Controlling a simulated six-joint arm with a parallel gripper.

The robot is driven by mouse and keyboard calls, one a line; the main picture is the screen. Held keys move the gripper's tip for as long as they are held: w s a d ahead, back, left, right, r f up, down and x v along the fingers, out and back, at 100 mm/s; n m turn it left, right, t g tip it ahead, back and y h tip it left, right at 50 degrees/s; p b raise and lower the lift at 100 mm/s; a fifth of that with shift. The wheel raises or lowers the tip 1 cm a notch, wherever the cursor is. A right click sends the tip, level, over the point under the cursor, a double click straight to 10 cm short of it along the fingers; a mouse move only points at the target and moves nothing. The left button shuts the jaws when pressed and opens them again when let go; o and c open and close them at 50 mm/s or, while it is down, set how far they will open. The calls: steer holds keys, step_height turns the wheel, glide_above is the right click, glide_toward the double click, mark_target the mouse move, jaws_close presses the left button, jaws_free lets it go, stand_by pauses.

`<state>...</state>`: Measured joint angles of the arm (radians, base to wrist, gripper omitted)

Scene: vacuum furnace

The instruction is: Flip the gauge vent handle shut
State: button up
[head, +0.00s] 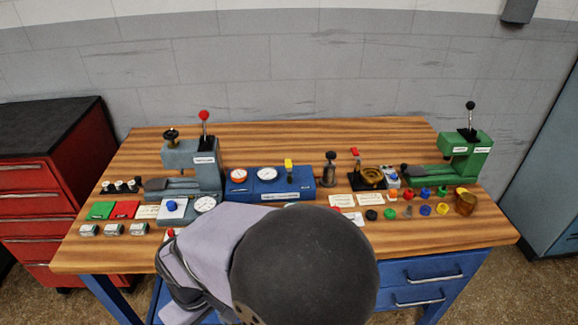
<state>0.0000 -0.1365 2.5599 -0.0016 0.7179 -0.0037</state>
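A blue gauge box (303,182) stands at the middle of the bench with an orange-rimmed gauge (239,175) and a white gauge (267,174) on it. A small yellow handle (288,163) sticks up at the box's top right; it looks like the vent handle, but its label is too small to read. It looks roughly upright; whether its valve is open I cannot tell. My arm fills the lower middle, in front of the box, and hides part of the bench's front. My gripper's fingers do not show.
A grey press with a red-knobbed lever (204,116) stands left of the box, a green press (466,163) at the far right. Right of the box are a dark-knobbed post (329,170), a brass bowl (372,176) and several coloured caps. The bench's back strip is clear.

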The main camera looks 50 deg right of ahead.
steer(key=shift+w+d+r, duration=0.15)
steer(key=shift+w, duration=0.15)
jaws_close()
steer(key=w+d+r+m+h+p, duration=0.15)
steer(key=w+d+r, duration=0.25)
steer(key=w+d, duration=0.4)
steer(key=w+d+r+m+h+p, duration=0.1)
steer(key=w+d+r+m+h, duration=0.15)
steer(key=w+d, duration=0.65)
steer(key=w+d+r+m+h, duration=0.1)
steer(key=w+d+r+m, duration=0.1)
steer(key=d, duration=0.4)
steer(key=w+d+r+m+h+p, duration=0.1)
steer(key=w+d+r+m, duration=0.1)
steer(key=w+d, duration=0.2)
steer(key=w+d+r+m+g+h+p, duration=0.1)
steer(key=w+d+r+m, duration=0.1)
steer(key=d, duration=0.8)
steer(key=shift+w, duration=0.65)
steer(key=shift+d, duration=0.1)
